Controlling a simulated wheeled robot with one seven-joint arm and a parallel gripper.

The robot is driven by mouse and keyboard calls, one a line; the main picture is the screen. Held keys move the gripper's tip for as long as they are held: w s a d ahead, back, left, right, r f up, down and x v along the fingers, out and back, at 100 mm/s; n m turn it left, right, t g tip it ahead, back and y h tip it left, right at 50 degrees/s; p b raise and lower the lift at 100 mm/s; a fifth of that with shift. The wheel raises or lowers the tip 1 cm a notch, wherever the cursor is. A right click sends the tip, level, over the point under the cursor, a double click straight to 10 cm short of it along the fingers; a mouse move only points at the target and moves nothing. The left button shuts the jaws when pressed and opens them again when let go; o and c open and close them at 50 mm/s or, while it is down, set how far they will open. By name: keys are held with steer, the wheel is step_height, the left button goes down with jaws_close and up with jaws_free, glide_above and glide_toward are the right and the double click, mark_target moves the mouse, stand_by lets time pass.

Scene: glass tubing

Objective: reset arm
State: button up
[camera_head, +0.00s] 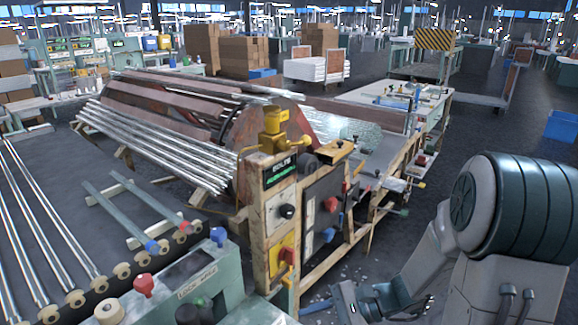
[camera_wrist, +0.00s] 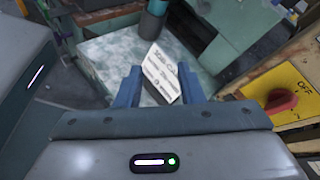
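My gripper (camera_wrist: 160,84) shows in the wrist view with its two blue-grey fingers apart. A white card with printed text (camera_wrist: 162,73) shows between the fingers. I cannot tell how far beyond the fingertips it lies, and no finger clearly presses on it. In the head view my arm comes in from the right edge, and my gripper (camera_head: 350,300) is low, near the bottom, to the right of the machine's control box (camera_head: 275,225). Its fingertips are too small to judge there.
In the wrist view, a red knob (camera_wrist: 280,101) on a yellow plate marked OFF is close on the right. A pale speckled surface (camera_wrist: 115,55) lies below the fingers. In the head view, a rack of glass tubes (camera_head: 155,145) and a green-grey bench (camera_head: 205,285) are left.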

steer(key=s+d+r+n+t+h+p, duration=0.1)
steer(key=s+d+r+n+h+p, duration=0.2)
steer(key=r, duration=0.5)
steer(key=s+d+r+n+t+h+p, duration=0.2)
steer(key=s+d+r+n+h+p, duration=0.1)
steer(key=d+r+n+h, duration=0.3)
step_height(320, 180, up, 2)
steer(key=s+n+h, duration=0.1)
steer(key=n+h, duration=0.2)
steer(key=h, duration=0.1)
steer(key=shift+s+d+r+n+p, duration=0.2)
steer(key=shift+s+d+n+p, duration=0.1)
steer(key=shift+s+d, duration=0.1)
steer(key=shift+a, duration=0.1)
stand_by(0.9)
